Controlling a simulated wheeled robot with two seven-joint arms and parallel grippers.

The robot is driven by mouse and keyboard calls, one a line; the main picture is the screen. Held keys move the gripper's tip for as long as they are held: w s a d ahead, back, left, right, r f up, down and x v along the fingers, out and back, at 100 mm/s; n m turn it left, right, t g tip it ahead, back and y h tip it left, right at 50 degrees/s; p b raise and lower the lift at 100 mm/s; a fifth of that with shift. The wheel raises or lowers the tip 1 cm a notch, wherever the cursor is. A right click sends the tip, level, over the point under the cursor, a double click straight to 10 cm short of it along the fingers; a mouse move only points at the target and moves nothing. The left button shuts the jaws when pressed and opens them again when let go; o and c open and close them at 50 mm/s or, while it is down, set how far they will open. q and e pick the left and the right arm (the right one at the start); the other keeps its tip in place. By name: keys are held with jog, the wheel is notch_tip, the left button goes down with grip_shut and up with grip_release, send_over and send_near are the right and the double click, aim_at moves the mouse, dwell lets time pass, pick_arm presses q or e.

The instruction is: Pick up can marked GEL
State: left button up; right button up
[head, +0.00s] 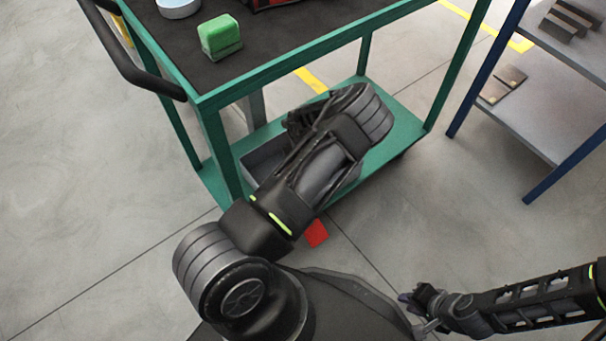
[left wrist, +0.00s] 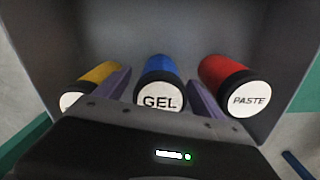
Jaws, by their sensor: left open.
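In the left wrist view the can marked GEL (left wrist: 160,72) is blue with a black rim, and its white lettered end faces the camera. My left gripper (left wrist: 160,90) is open, with one purple finger on each side of this can. I cannot tell whether the fingers touch it. A red can marked PASTE (left wrist: 222,72) is to the right, and a yellow can (left wrist: 98,74) is to the left, its marking mostly hidden. In the head view my left arm hides its gripper and the cans. My right gripper (head: 418,312) is at the lower right, away from the cans.
The cans are in a grey bin (head: 262,163) on the lower shelf of a green trolley (head: 402,128). A green block (head: 220,37) sits on the trolley top. A blue-framed shelf (head: 520,118) stands at right. A red square (head: 316,233) shows beside my arm.

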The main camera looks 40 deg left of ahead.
pick_arm(q)
jog(key=shift+f, duration=0.55)
jog(key=shift+c, duration=0.3)
grip_shut()
dwell(0.6)
